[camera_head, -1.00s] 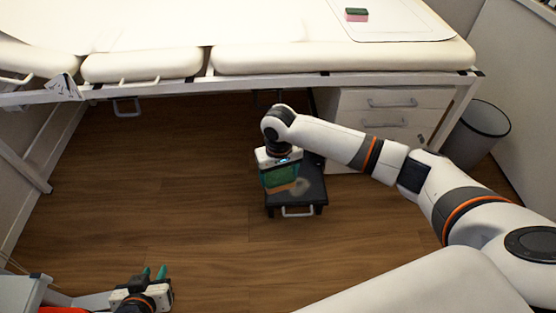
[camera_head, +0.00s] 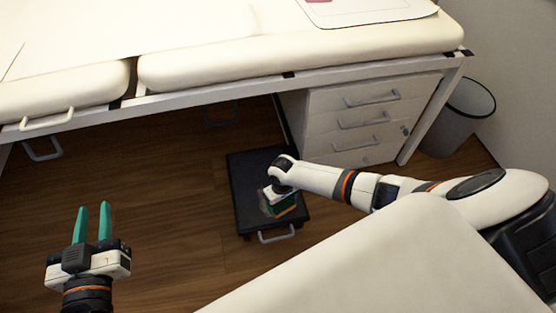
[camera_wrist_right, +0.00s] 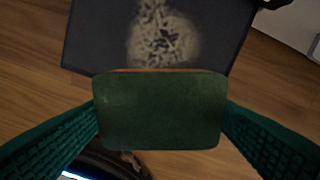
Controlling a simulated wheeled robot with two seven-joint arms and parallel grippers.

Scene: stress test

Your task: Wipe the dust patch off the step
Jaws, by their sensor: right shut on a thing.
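The dark step (camera_head: 250,170) stands on the floor under the padded bench; its top also fills the upper wrist view (camera_wrist_right: 90,45). The pale dust patch (camera_wrist_right: 165,42) shows on the step, blotchy with dark gaps; in the head view it is mostly hidden by my arm. My right gripper (camera_head: 280,203) is shut on a sponge with a dark green face (camera_wrist_right: 160,112) and an orange edge. It holds the sponge over the front part of the step; whether they touch is unclear. My left gripper (camera_head: 93,207) is open and empty, left of the step.
A white drawer cabinet (camera_head: 360,120) stands right of the step, with a grey bin (camera_head: 462,115) beyond it. The padded bench (camera_head: 300,60) overhangs the back of the step. The wooden floor (camera_head: 170,190) left of the step is clear.

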